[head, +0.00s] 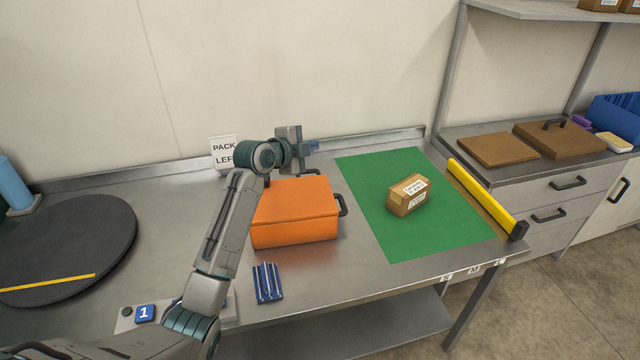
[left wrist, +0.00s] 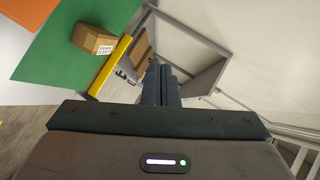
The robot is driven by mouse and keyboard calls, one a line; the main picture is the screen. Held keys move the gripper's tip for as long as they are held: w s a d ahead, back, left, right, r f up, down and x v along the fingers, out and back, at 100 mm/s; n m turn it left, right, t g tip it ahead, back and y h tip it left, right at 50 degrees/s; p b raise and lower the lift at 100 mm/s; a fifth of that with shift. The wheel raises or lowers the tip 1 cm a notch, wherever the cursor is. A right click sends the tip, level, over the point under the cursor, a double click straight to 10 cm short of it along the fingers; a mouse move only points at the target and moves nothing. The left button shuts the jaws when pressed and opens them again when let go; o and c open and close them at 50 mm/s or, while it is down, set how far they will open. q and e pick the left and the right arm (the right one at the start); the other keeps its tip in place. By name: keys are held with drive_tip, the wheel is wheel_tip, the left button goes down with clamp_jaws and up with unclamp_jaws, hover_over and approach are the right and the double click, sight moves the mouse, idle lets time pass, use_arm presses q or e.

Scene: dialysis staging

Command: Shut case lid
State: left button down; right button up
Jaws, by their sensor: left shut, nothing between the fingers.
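The orange case (head: 293,232) stands on the steel table left of the green mat. Its lid (head: 296,197) lies flat over the box, and a seam runs along the front; I see no clear gap. A dark handle (head: 342,204) is on its right side. A corner of orange (left wrist: 28,10) shows in the left wrist view. My left gripper (head: 313,146) is shut and empty, above and behind the case's back edge, apart from the lid. Its fingers (left wrist: 162,72) are together in the left wrist view. My right gripper is out of view.
A brown labelled carton (head: 407,195) sits on the green mat (head: 385,240), with a yellow bar (head: 482,196) along its right edge. Blue packets (head: 268,283) lie before the case. A dark round plate (head: 65,245) is at left. The wall and table's back ledge are close behind my gripper.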

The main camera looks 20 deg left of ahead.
use_arm(q)
drive_tip(key=shift+w, duration=0.1)
